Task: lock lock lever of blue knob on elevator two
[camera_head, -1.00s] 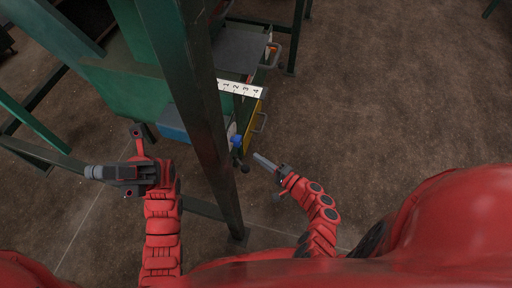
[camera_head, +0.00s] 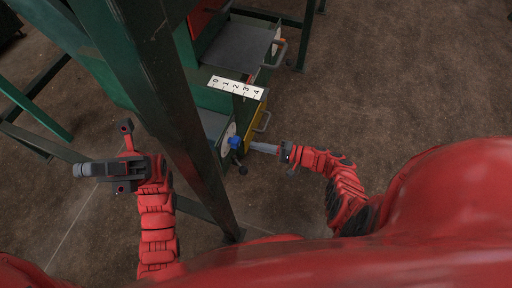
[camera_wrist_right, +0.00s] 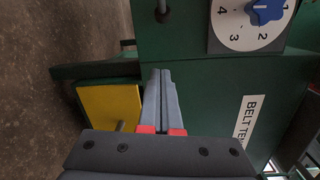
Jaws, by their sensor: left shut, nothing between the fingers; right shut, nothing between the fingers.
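The blue knob (camera_head: 235,142) sits on a white dial on the side of the green machine. In the right wrist view the knob (camera_wrist_right: 264,10) and numbered dial (camera_wrist_right: 238,36) are at the top right. A dark lever with a round end (camera_head: 243,170) hangs below the knob; whether it is locked cannot be told. My right gripper (camera_head: 252,147) is shut and empty, its tips close beside the knob; contact is unclear. In the wrist view its fingers (camera_wrist_right: 160,75) are together, left of and below the dial. My left gripper (camera_head: 82,170) is shut and empty, far left of the post.
A dark green post (camera_head: 175,110) stands between my two arms. A white scale plate (camera_head: 236,87) is above the knob. A yellow panel (camera_head: 255,118) with a handle is right of the dial; it also shows in the wrist view (camera_wrist_right: 108,115). The floor to the right is clear.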

